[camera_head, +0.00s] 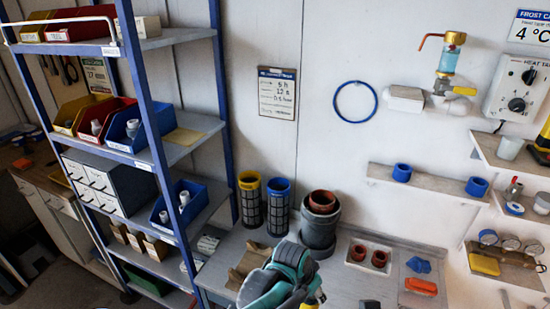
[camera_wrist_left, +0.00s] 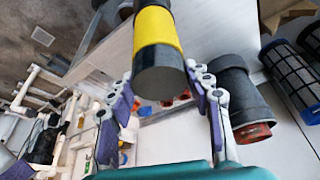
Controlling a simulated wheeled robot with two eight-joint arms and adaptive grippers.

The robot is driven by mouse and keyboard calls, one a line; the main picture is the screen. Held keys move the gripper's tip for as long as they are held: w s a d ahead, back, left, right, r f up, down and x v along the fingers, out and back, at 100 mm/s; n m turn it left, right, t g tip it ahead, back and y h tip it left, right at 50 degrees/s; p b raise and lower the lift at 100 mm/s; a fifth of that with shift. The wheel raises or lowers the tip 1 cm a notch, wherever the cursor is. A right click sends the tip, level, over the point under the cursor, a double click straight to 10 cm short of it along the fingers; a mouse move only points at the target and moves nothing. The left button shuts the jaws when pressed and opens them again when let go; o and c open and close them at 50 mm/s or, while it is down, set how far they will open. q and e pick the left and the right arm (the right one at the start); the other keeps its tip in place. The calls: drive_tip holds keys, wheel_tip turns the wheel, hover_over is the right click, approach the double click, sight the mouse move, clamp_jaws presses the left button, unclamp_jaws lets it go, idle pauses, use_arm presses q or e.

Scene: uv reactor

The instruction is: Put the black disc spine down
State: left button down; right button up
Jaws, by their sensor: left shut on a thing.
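A black cylinder with a broad yellow band (camera_wrist_left: 157,32), which looks like the black disc spine, sits between the fingers of my left gripper (camera_wrist_left: 165,88) in the left wrist view. The fingers are shut on its sides, and one dark flat end faces the palm. Its far end runs out of the frame. In the head view my teal left gripper (camera_head: 285,275) is low at the bench front, left of centre. It hides most of what it holds there. My right gripper is not in view.
A dark grey pot with a terracotta ring (camera_head: 319,228) stands just behind my gripper. Yellow-topped (camera_head: 250,200) and blue-topped (camera_head: 278,207) mesh cylinders stand left of it. A brown cradle (camera_head: 248,262) lies left of my gripper. A white tray with terracotta cups (camera_head: 369,258) lies right.

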use_arm(q)
drive_tip(key=a+f+n+t+y, duration=0.1)
drive_tip(key=a+f+n+y, duration=0.3)
drive_tip(key=a, duration=1)
drive_tip(key=a+f+n+h, duration=0.1)
drive_tip(key=a+f+n, duration=0.3)
drive_tip(key=a, duration=1)
wheel_tip(320, 180, down, 8)
drive_tip(key=n+b, duration=0.1)
drive_tip(key=b, duration=0.8)
drive_tip(key=shift+f+t+b, duration=0.25)
drive_tip(key=shift+t+b, duration=0.05)
drive_tip(key=shift+b, duration=0.1)
